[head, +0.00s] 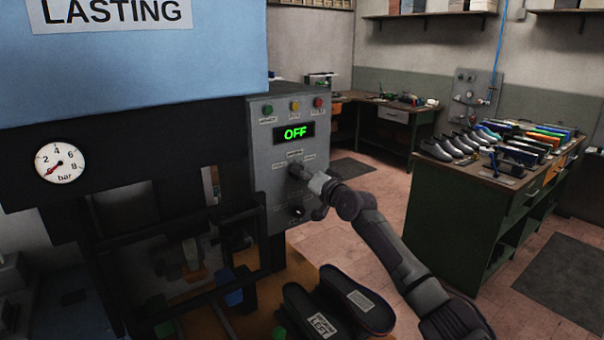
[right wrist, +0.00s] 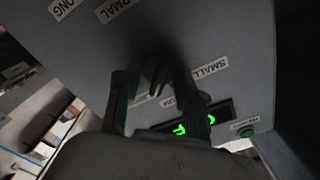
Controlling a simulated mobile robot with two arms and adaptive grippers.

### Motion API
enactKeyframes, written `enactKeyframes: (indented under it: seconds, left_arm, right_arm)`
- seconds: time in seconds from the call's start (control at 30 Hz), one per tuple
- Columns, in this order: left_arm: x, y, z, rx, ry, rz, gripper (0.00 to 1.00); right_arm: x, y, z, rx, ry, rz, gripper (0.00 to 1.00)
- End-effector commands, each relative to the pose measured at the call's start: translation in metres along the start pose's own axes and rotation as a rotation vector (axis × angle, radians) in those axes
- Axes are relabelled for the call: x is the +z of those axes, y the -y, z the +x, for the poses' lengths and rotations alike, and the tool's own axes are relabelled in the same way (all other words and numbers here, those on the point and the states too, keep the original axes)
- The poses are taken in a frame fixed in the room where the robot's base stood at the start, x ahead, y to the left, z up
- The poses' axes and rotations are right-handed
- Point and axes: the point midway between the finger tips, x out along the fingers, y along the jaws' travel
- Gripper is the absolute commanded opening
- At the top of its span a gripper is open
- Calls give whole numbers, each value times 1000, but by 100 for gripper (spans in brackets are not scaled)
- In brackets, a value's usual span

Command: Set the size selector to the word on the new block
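The control panel (head: 263,160) is a grey box whose display (head: 294,133) reads OFF in green. My right gripper (head: 300,172) is at its upper knob, the size selector, and hides most of it. In the right wrist view the selector (right wrist: 157,73) is a dark knob between the two fingers (right wrist: 157,80), which stand apart on either side; I cannot tell if they touch it. A SMALL label (right wrist: 208,68) is clear, and a partly covered label ends in UM. The knob's setting is unclear. I see no block with a readable size word. My left gripper is not in view.
A lower knob (head: 297,211) sits below the selector; NORMAL (right wrist: 112,10) and LONG labels show in the wrist view. Two dark shoe-shaped pieces (head: 357,300) with white labels, one reading LEFT, lie below. The press frame (head: 190,230) stands left, and a green bench (head: 470,210) with shoes right.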

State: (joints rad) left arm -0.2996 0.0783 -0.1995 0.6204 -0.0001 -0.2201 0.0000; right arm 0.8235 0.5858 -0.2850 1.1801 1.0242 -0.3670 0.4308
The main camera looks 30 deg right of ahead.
Motion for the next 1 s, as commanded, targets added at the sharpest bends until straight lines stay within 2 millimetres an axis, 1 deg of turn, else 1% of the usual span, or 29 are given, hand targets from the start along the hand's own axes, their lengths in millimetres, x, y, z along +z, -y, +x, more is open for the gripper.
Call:
enactKeyframes:
  seconds: [0.27,0.3,0.37,0.5,0.53,0.8,1.0]
  left_arm:
    - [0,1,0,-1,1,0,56]
    - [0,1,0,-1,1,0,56]
    - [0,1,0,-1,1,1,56]
    - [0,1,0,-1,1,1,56]
    - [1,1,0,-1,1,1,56]
    - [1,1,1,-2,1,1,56]
    - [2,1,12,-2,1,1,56]
  right_arm:
    - [0,0,2,1,0,0,39]
    - [0,0,1,1,0,0,35]
    - [0,0,1,1,0,0,25]
    - [0,0,1,1,1,0,2]
    - [0,0,1,1,1,0,0]
    - [1,-1,1,1,1,-6,0]
    - [2,-3,1,1,1,-61,0]
